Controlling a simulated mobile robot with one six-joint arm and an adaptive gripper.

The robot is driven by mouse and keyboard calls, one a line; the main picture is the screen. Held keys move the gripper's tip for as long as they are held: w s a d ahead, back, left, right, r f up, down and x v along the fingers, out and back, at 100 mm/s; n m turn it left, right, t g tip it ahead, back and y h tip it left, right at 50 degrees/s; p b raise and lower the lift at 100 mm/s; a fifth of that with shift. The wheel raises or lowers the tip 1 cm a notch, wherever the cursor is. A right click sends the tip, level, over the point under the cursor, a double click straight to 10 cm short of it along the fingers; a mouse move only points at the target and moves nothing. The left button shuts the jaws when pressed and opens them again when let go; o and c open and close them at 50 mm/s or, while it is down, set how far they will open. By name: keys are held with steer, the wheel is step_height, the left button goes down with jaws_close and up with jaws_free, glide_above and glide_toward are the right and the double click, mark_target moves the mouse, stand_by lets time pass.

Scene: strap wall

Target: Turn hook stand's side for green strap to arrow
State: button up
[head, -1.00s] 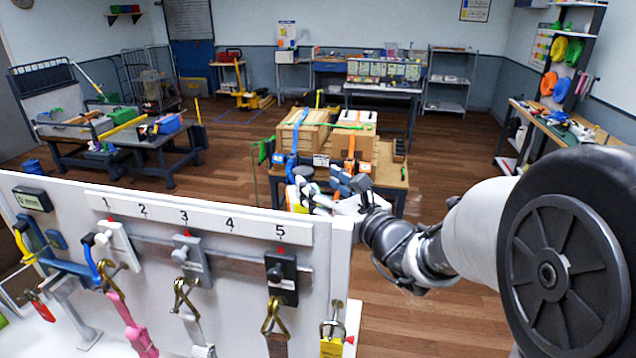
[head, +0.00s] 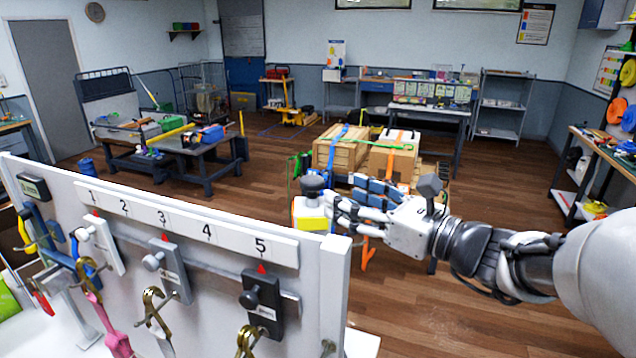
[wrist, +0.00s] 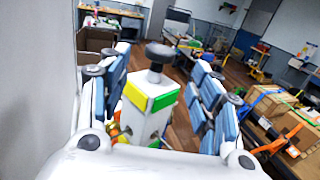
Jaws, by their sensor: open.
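The hook stand (head: 311,211) is a white block with a dark round knob on top. A yellow side of it faces the head camera, beyond the white board's right end. In the wrist view the stand (wrist: 150,100) shows a yellow band and a green band on adjoining sides. My gripper (head: 338,207) is open, its blue-padded fingers just right of the stand. In the wrist view my gripper (wrist: 160,75) has fingers on both sides of the stand, with gaps visible. I cannot make out the stand's arrow; its lower part is hidden.
The white board (head: 185,265) in front carries numbers 1 to 5, red markers, knobbed holders and hanging straps. Wooden crates (head: 345,150) with blue and orange straps stand behind the stand. Open floor (head: 490,200) lies to the right.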

mark_target(321, 185)
steer(key=x, duration=0.9)
steer(key=shift+w+a+b, duration=0.2)
steer(key=shift+w+b, duration=0.1)
steer(key=shift+b, duration=0.1)
steer(key=shift+c, duration=0.2)
jaws_close()
